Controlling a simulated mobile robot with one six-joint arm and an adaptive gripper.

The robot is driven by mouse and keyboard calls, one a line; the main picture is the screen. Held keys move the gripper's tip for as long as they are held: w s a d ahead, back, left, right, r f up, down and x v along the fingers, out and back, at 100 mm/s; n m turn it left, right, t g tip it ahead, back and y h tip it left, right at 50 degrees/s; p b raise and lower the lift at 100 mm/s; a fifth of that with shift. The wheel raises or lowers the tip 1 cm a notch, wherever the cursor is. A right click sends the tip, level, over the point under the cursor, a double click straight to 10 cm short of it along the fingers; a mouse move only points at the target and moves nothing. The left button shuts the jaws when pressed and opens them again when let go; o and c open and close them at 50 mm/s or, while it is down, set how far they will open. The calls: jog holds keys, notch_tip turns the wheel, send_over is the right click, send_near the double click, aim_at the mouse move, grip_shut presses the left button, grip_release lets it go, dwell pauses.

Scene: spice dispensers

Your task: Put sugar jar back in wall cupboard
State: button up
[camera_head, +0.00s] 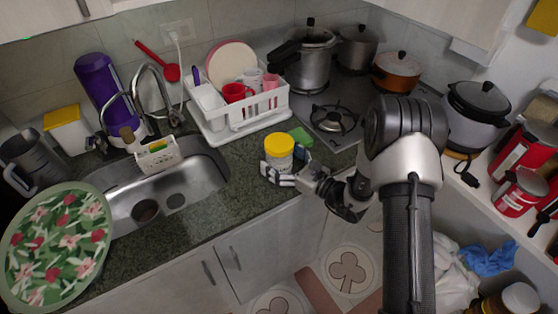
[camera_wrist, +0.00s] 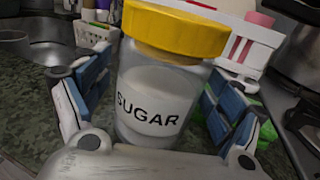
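The sugar jar (camera_head: 279,152) has a yellow lid, clear walls and a white SUGAR label. It stands upright on the dark green counter near its front edge. In the wrist view the jar (camera_wrist: 158,100) fills the middle, between the two blue-padded fingers. My gripper (camera_head: 284,168) is open around the jar, low at its sides. In the wrist view a gap shows at the left finger, and the right finger is close to the glass. White wall cupboards show at the top left (camera_head: 45,14) and top right (camera_head: 445,22); their insides are hidden.
A white dish rack (camera_head: 240,118) with cups stands behind the jar. A green sponge (camera_head: 301,136) lies just beside it. The sink (camera_head: 170,195) is to the left. The stove (camera_head: 335,120) with pots is behind right. A shelf with red tins (camera_head: 520,190) is far right.

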jog(key=c, duration=1.5)
jog(key=shift+c, duration=0.8)
jog(key=shift+r, duration=0.2)
